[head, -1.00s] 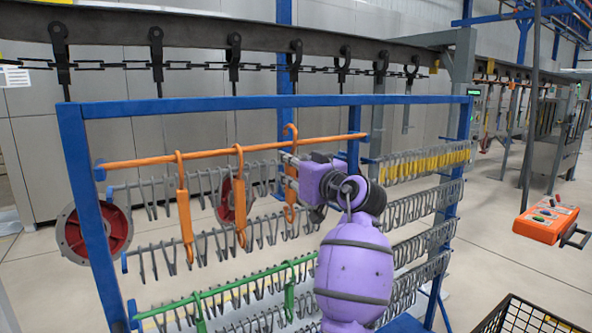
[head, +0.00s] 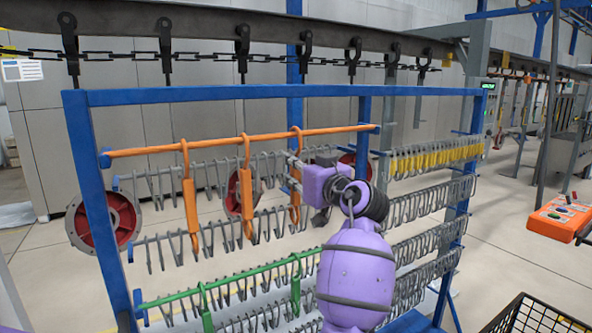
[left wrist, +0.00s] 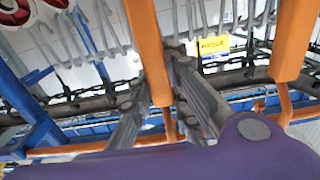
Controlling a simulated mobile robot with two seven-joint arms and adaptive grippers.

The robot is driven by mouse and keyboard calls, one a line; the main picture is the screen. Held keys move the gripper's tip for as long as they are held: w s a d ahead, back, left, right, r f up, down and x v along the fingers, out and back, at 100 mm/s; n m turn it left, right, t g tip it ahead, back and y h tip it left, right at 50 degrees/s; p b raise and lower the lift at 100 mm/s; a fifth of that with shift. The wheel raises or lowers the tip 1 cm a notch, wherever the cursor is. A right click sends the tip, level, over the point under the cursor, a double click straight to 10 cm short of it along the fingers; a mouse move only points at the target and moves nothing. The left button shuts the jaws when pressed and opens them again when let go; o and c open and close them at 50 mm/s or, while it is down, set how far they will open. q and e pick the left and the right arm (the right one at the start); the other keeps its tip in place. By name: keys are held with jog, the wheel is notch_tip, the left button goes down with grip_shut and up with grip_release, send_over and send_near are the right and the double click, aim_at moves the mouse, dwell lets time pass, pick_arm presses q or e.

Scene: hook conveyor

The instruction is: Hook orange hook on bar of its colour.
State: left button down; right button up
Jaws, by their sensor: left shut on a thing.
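An orange bar (head: 230,143) runs across the upper left of the blue rack. Two orange hooks, a left one (head: 191,206) and a middle one (head: 246,203), hang from it. A third orange hook (head: 295,207) is upright at the right, its curved top at the bar and seemingly over it; exact contact is unclear. My left gripper (head: 291,170) is shut on this third hook, below its curve. In the left wrist view, the held hook (left wrist: 148,50) passes between the fingers (left wrist: 158,98), and the orange bar (left wrist: 90,147) is partly hidden behind my wrist. My right gripper is out of view.
Grey hooks (head: 160,185) hang in rows behind and below. Yellow hooks (head: 435,160) hang at the upper right, green hooks (head: 295,295) on a green bar (head: 230,278) below. A chain conveyor (head: 300,62) passes overhead. A black crate (head: 525,315) stands at lower right.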

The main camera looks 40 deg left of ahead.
pick_arm(q)
jog(key=c, duration=1.6)
grip_release()
